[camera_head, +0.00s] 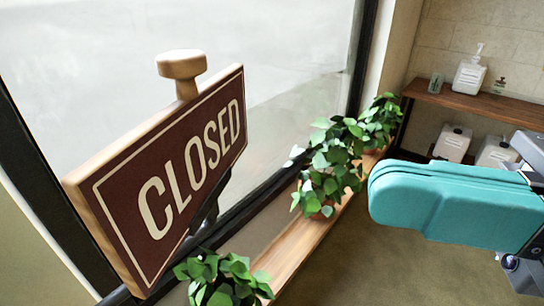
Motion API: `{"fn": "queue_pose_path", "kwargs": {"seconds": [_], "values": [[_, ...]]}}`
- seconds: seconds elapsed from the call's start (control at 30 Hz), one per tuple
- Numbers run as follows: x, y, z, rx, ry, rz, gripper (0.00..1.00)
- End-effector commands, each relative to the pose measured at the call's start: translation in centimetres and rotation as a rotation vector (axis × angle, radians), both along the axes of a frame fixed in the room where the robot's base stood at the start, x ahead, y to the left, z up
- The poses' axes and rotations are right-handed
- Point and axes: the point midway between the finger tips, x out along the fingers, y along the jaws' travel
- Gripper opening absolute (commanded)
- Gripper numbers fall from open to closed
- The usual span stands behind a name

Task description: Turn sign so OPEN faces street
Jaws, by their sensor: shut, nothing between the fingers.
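A dark red-brown sign (175,165) with a cream border stands tilted on the left, in front of the window. Its face toward me reads CLOSED in cream letters; its other face is hidden. A rounded wooden knob (182,66) sits on the sign's top edge. A dark support partly shows behind and below the sign. A teal part of my arm (450,205) reaches in from the right and is apart from the sign. My gripper's fingers do not show.
A window (290,50) with a dark frame runs behind the sign. Leafy plants (330,160) line a wooden ledge (300,240) below it, one close under the sign. A wooden shelf (490,105) with white pump bottles is at the back right. Open floor lies right of the ledge.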

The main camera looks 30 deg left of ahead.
Motion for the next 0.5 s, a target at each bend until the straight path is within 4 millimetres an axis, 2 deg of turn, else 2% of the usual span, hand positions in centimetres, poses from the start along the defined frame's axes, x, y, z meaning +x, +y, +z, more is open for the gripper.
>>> {"fn": "queue_pose_path", "kwargs": {"seconds": [0.17,0.5], "values": [[-0.7,1.7,0.1,-0.003,-0.002,0.005,0.00],[-2.8,7.9,0.2,-0.001,0.001,0.008,0.00]]}}
